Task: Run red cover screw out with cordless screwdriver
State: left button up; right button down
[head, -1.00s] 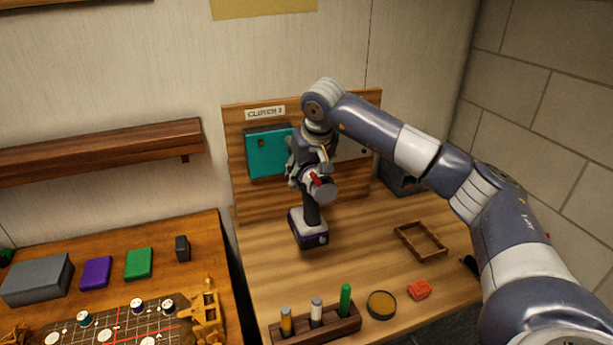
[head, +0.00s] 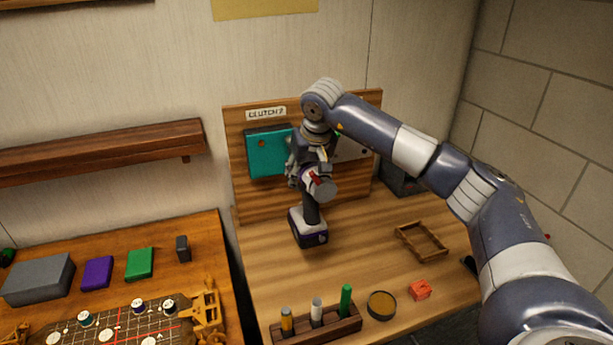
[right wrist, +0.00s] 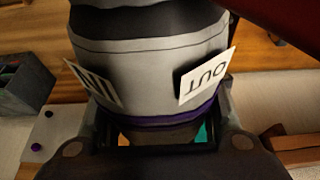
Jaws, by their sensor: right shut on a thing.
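The cordless screwdriver (head: 309,220) is upright in front of the wooden backboard, grey and black with a purple band at its base. My right gripper (head: 308,165) is shut on its upper body. A teal box (head: 267,153) is on the board just left of the gripper. I cannot make out the red cover screw or the bit's tip; gripper and tool hide that area. My left gripper is not in view.
A sign (head: 266,114) reading "CLUTCH" and a small character is above the teal box. On the bench are an empty wooden tray (head: 402,241), a marker rack (head: 347,328), a round tin (head: 382,305) and a red block (head: 420,290).

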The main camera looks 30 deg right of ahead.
jog(key=shift+w+d+r, duration=0.1)
jog(key=shift+w+r, duration=0.1)
jog(key=shift+w, duration=0.3)
dwell(0.6)
jog(key=shift+s+r+p, duration=0.1)
jog(key=shift+r+p, duration=0.05)
jog(key=shift+p, duration=0.15)
jog(key=shift+r, duration=0.15)
dwell(0.4)
jog(key=shift+s, duration=0.1)
jog(key=shift+s+a+f+b, duration=0.15)
jog(key=shift+s, duration=0.25)
jog(key=shift+s+a+f+b, duration=0.1)
jog(key=shift+s+f+b, duration=0.05)
jog(key=shift+s, duration=0.2)
jog(key=shift+s+a+b, duration=0.15)
jog(key=shift+s+a, duration=0.05)
jog(key=shift+s, duration=0.55)
jog(key=shift+s+a+b, duration=0.15)
jog(key=shift+s, duration=0.55)
